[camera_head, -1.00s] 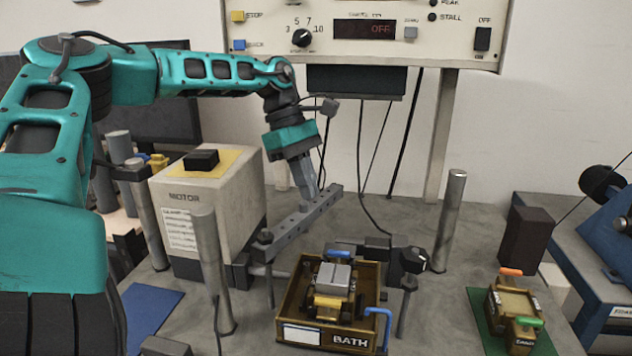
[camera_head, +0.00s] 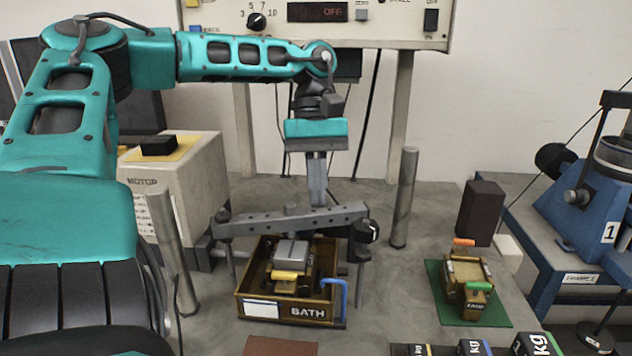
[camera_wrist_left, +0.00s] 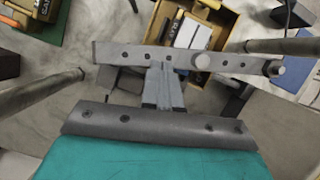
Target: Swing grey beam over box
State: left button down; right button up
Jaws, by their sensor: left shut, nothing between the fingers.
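The grey beam (camera_head: 265,224) is a long bar with holes, pivoted at its left end. It lies nearly level across the picture, above the back part of the brown box marked BATH (camera_head: 308,312). Its right end is by a black knobbed post. My left gripper (camera_head: 318,200) points down, shut and empty, with its tips at the far side of the beam near mid-length. They look against it, but contact is hard to tell. The wrist view also shows the beam (camera_wrist_left: 130,54), the gripper (camera_wrist_left: 166,72) and part of the box. My right gripper is not in view.
A grey block with a yellow handle (camera_head: 285,275) sits in the box. Metal posts stand left and right (camera_head: 404,200) of the beam. The MOTOR housing (camera_head: 180,180) is at left. A small brown box on a green mat (camera_head: 435,290) stands at right.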

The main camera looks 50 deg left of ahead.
aim_at(322, 214)
pick_arm(q)
jog(key=shift+s+d+m+g+y+b, duration=0.2)
jog(key=shift+s+d+m, duration=0.2)
jog(key=shift+d+m, duration=0.35)
jog(key=shift+s+d+m+g+y+b, duration=0.1)
jog(key=shift+s+d+m+g+b, duration=0.1)
jog(key=shift+s+d+m, duration=0.4)
jog(key=shift+w+d, duration=0.2)
jog(key=shift+d, duration=0.05)
jog(key=p+v, duration=0.1)
jog(key=v, duration=1.2)
jog(key=shift+p, duration=0.35)
jog(key=shift+d+f, duration=0.1)
